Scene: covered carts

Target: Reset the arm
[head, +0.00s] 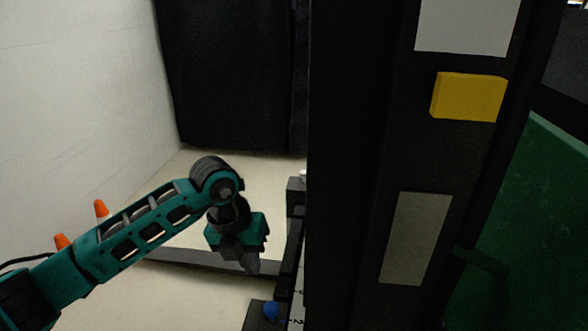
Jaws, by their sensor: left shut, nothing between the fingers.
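My left arm comes in from the left, teal and black. Its gripper (250,266) points down and is shut with nothing in it. It hangs beside the dark frame edge near the middle of the head view, over or near a dark bar on the floor. I cannot tell whether it touches anything. My right gripper is not in view.
A tall black panel (350,150) stands right of my left gripper, with a yellow block (468,97) and pale plates on it. Orange cones (101,209) stand by the white wall. A black cover (225,75) hangs behind. A blue knob (271,310) is low down. A green surface (540,230) is at right.

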